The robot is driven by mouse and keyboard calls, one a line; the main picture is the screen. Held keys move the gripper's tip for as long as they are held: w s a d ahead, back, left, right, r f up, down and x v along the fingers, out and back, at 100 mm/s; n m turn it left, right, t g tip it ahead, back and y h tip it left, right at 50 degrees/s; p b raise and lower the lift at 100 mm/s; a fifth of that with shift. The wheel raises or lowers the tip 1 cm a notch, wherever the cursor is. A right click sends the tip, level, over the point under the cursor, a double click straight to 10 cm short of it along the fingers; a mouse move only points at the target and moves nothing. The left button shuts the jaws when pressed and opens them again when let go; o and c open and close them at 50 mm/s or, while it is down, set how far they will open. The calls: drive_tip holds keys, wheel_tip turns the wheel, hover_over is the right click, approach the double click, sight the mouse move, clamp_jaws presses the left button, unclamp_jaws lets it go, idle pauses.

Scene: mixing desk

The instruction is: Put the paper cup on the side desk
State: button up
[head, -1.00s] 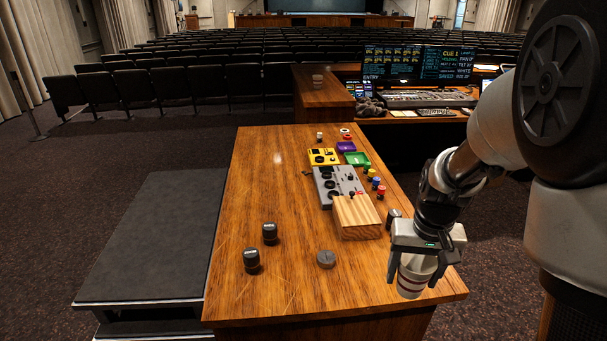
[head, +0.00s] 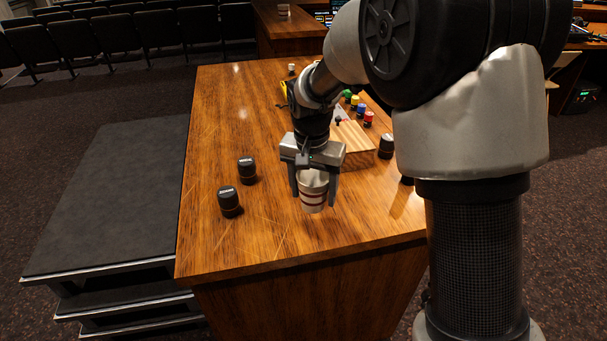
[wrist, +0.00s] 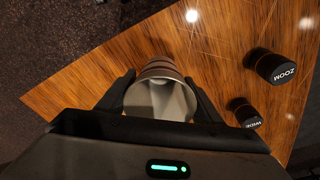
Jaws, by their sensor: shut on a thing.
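The paper cup (head: 314,194) is white with dark reddish bands. My gripper (head: 314,200) is shut on it, one finger on each side. In the head view, the cup is over the front part of the wooden desk (head: 270,240), roughly upright. I cannot tell whether its base touches the wood. The wrist view looks into the cup's open mouth (wrist: 170,102) between both fingers, with desk wood beyond.
Two black lens-like cylinders (head: 229,201) (head: 247,170) stand left of the cup. A wooden block (head: 350,145), coloured knobs (head: 361,111) and a black knob (head: 386,147) are behind it. Dark steps (head: 110,200) adjoin the left.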

drive_tip(key=shift+f+b, duration=0.5)
drive_tip(key=shift+f, duration=3)
drive_tip(key=shift+f, duration=0.2)
drive_tip(key=o, duration=1)
drive_tip(key=shift+r, duration=0.1)
